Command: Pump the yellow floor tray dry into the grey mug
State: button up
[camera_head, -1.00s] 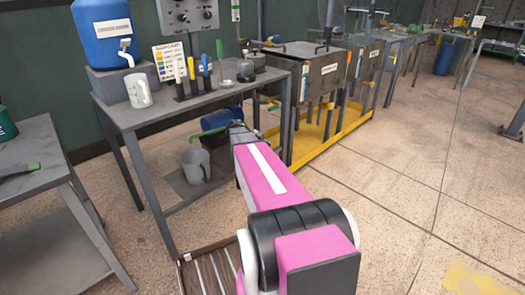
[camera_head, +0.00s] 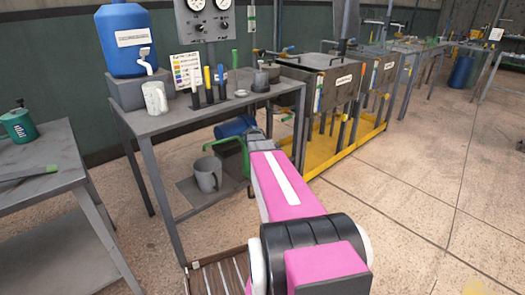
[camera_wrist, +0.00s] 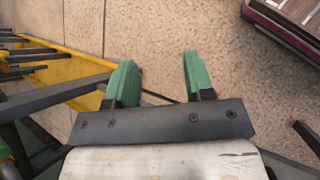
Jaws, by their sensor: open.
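The yellow floor tray (camera_head: 322,158) lies on the floor under the dark tanks, right of my arm. It shows at the left of the wrist view (camera_wrist: 72,66). A grey mug-like vessel with a handle (camera_head: 207,174) stands upright on the bench's lower shelf. A paler grey-white mug (camera_head: 154,97) stands on the bench top by the blue drum's tap. My gripper (camera_wrist: 157,75) has green fingers spread apart with nothing between them, above bare floor. Green bent bars (camera_head: 231,145) show beside my arm's far end; I cannot tell whether they are my fingers. No liquid is discernible.
The grey bench (camera_head: 190,118) bears tools in holders and a label card. A blue barrel (camera_head: 235,127) lies on the lower shelf. A slatted box (camera_head: 215,277) sits on the floor close to my arm. Another table (camera_head: 45,180) is at left. Open floor lies to the right.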

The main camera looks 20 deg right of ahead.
jog(key=w+r+m+t+y, duration=0.3)
jog(key=w+r+t+y, duration=0.4)
jog(key=w+r+y, duration=0.3)
jog(key=shift+y, duration=0.5)
jog(key=x, duration=0.7)
jog(key=w+x, duration=0.1)
jog(key=x, duration=0.3)
jog(key=shift+a+r, duration=0.1)
jog(key=shift+r, duration=0.1)
